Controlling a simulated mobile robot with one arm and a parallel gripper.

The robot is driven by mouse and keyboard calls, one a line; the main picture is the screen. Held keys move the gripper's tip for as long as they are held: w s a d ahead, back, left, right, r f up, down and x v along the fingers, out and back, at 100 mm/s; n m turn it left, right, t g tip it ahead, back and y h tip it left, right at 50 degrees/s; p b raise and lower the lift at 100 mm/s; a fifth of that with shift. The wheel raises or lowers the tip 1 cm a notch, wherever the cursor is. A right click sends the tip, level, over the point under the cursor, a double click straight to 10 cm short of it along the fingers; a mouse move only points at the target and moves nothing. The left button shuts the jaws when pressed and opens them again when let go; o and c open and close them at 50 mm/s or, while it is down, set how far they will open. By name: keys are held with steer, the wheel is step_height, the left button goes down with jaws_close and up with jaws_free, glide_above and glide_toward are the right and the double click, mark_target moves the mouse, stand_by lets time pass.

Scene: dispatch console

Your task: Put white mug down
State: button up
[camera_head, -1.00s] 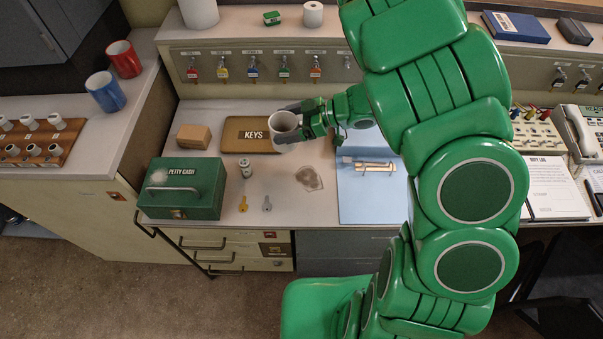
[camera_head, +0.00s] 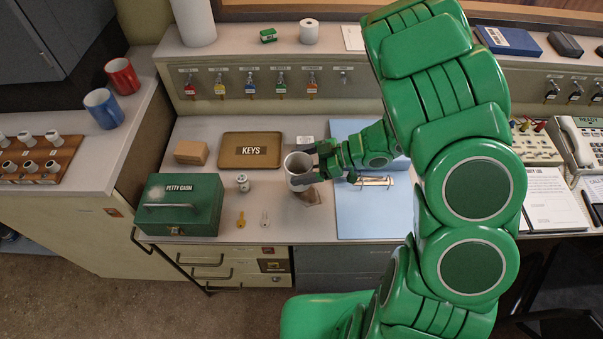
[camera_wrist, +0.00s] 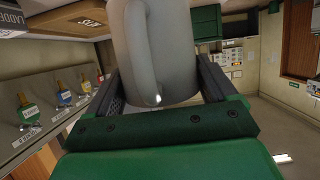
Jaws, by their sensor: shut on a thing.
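The white mug (camera_head: 297,168) is upright in my gripper (camera_head: 304,170) over the desk, left of the blue mat. My gripper is shut on it, with a dark finger on either side. In the wrist view the mug (camera_wrist: 160,50) fills the space between the fingers (camera_wrist: 158,85), its handle towards the camera. A brownish coaster-like square (camera_head: 311,198) lies on the desk just in front of the mug and is partly hidden by it. I cannot tell whether the mug's base touches the desk.
The KEYS tray (camera_head: 233,151) lies behind and left. A small jar (camera_head: 242,182), two keys (camera_head: 241,220) and the green petty cash box (camera_head: 180,222) are to the left. The blue mat (camera_head: 365,212) with metal parts is to the right. Key hooks line the panel behind.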

steer(key=shift+f, duration=2)
steer(key=o, duration=1.1)
steer(key=shift+f, duration=0.1)
steer(key=shift+c, duration=0.2)
steer(key=v, duration=1.2)
